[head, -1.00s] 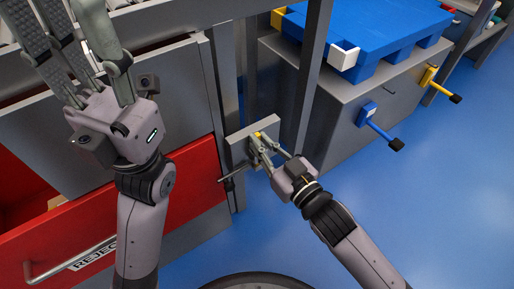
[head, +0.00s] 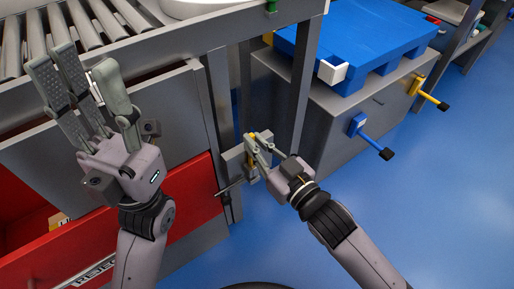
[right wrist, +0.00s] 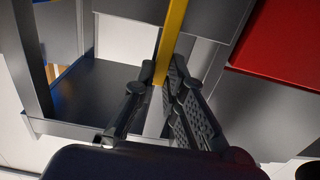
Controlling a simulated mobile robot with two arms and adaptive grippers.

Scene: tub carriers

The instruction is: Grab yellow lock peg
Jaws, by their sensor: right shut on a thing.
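The yellow lock peg (right wrist: 172,38) shows in the right wrist view as a narrow yellow bar running down between the fingers. My right gripper (right wrist: 165,82) is shut on it.
A red drawer (head: 185,195) is below the conveyor (head: 105,22). A grey cabinet (head: 335,125) with a blue handle (head: 357,124) and a yellow handle (head: 418,85) stands to the right, under a blue pallet (head: 385,40). The blue floor (head: 450,200) at right is clear.

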